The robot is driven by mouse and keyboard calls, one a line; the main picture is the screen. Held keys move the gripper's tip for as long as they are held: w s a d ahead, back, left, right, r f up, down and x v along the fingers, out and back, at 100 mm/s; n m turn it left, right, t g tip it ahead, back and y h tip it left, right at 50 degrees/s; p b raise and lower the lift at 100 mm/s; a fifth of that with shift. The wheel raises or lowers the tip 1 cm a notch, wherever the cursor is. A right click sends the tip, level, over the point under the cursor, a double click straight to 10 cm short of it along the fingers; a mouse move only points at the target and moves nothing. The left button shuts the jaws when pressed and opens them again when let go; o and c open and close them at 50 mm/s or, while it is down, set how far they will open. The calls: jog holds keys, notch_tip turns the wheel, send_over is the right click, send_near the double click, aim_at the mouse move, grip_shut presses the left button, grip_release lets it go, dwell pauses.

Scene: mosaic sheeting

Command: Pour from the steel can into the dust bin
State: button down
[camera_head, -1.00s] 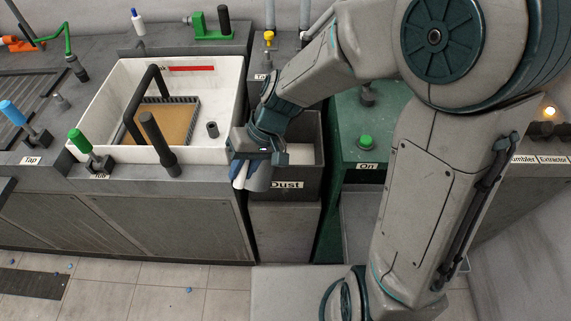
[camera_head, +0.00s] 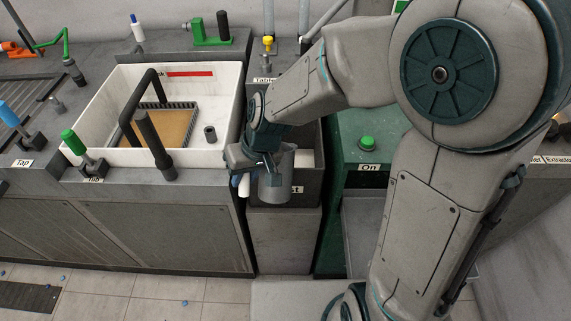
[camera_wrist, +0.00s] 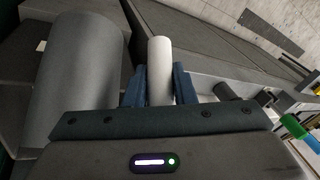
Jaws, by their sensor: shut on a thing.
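The steel can (camera_head: 275,184) is a grey cylinder with a pale handle (camera_wrist: 159,58) at its side. My gripper (camera_wrist: 159,88) is shut on the handle, with a blue finger on each side of it. The can body (camera_wrist: 78,75) fills the left of the wrist view. In the head view, my gripper (camera_head: 243,180) and the can are in front of the dust bin (camera_head: 307,190), overlapping its left part and its label. The can looks near upright there; its mouth and contents are hidden by my gripper. The bin is dark, with a pale patch inside.
A white basin (camera_head: 222,82) with a brown framed sheet stands left of the bin. A green machine (camera_head: 352,190) with a green button (camera_head: 367,143) stands right of it. Black posts (camera_head: 153,140) rise at the basin's front. Small blue bits lie on the floor.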

jog(key=shift+a+r+p, duration=0.15)
jog(key=shift+r+p, duration=0.35)
jog(key=shift+r, duration=0.05)
jog(key=shift+s+a+r+p, duration=0.1)
jog(key=shift+s+r+p, duration=0.25)
jog(key=shift+r, duration=0.2)
jog(key=shift+s+r+p, duration=0.25)
jog(key=shift+r+p, duration=0.05)
jog(key=shift+r, duration=0.2)
jog(key=shift+s+r+p, duration=0.1)
jog(key=shift+r+p, duration=0.65)
jog(key=shift+r, duration=0.2)
jog(key=shift+f, duration=0.1)
